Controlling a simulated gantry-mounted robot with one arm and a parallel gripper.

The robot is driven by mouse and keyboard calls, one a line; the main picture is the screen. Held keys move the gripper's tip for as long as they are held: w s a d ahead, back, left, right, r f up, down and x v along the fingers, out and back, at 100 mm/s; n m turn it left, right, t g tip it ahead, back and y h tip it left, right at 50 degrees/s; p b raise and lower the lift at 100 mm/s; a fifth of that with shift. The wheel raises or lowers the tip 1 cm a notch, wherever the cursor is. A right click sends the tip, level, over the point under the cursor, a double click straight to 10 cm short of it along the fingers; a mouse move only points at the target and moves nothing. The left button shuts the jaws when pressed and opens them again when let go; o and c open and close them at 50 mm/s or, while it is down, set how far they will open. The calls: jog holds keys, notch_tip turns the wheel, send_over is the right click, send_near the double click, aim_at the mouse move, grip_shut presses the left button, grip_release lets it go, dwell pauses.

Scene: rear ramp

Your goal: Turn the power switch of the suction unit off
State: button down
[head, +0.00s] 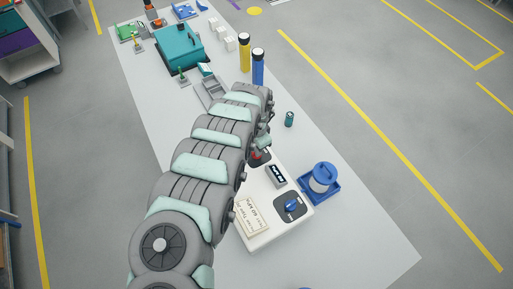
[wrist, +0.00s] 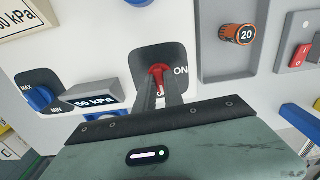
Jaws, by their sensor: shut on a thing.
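The suction unit (head: 262,238) is a white box on the grey table, below and right of my arm in the head view. Its power switch has a red handle (wrist: 158,72) on a dark square plate (wrist: 176,55) in the wrist view, with "ON" printed at the right. A small red part of the switch (head: 257,157) shows beside my arm in the head view. My gripper (wrist: 160,84) is shut on the red handle. The fingers hide part of the handle and the plate's lower side, so I cannot tell which setting it points to.
Left of the switch are a kPa display (wrist: 95,101) and a blue knob (wrist: 38,98).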

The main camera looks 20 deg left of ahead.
jog(key=shift+m, duration=0.4)
jog(key=c, duration=1.4)
grip_release()
jog(key=shift+c, duration=0.2)
jog(key=shift+a+r, duration=0.1)
jog(key=shift+r, duration=0.45)
notch_tip(320, 180, up, 10)
jog(key=b, duration=0.1)
jog(key=shift+f, duration=0.15)
